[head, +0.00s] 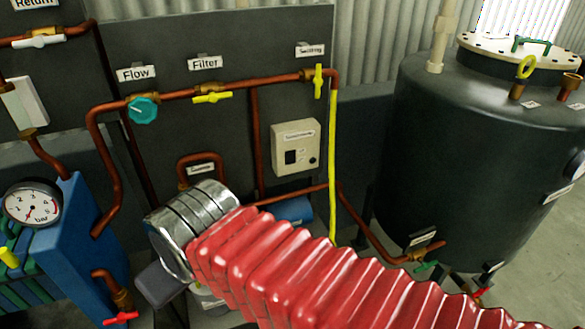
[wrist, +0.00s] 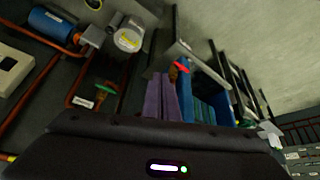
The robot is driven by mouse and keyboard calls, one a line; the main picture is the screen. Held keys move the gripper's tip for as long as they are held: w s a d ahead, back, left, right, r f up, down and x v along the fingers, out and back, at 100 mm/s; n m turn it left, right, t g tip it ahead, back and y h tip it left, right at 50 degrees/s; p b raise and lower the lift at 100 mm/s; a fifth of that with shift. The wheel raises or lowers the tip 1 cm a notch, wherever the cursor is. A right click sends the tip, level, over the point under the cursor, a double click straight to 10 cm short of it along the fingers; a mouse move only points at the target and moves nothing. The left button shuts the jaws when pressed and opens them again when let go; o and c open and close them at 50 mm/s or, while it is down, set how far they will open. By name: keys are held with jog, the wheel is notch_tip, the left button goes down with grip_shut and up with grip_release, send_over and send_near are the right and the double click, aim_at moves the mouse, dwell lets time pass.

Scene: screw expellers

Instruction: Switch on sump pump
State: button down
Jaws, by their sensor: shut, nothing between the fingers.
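A cream control box (head: 296,147) with a dark rocker switch (head: 291,157) and a round black knob (head: 313,161) is mounted on the dark panel; its small label is too small to read. The box also shows at the left edge of the wrist view (wrist: 14,68). My gripper (head: 160,285) is lower left of the box, apart from it, at the end of my red-sleeved arm; its fingers are mostly hidden. Its dark housing (wrist: 165,155) fills the bottom of the wrist view. A blue cylindrical motor (head: 293,211) is partly behind my arm and shows at upper left in the wrist view (wrist: 50,22).
Copper pipes carry a teal Flow valve (head: 142,110), a yellow Filter lever (head: 212,97) and a yellow Settling lever (head: 318,80). A blue unit with a pressure gauge (head: 32,202) stands left. A large dark tank (head: 470,140) stands right. Low pipes cross behind my arm.

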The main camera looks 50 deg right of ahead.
jog(key=w+d+f+n+t+h, duration=0.25)
jog(key=w+d, duration=0.75)
jog(key=d, duration=0.5)
jog(key=w+d+f+n+t+h, duration=0.25)
jog(key=w+d, duration=0.65)
jog(key=d, duration=0.6)
jog(key=s+d+f+n+t+h, duration=0.1)
jog(key=s+d+f+n, duration=0.2)
jog(key=d+f, duration=0.4)
jog(key=s+d+f+n+t+h, duration=0.2)
jog(key=s+d+f, duration=0.4)
jog(key=d, duration=0.9)
jog(key=shift+s+f+n+t+h, duration=0.2)
jog(key=shift+f+n+t+h, duration=0.1)
jog(key=shift+f+n, duration=0.6)
jog(key=shift+w+d, duration=0.1)
jog(key=shift+d, duration=0.05)
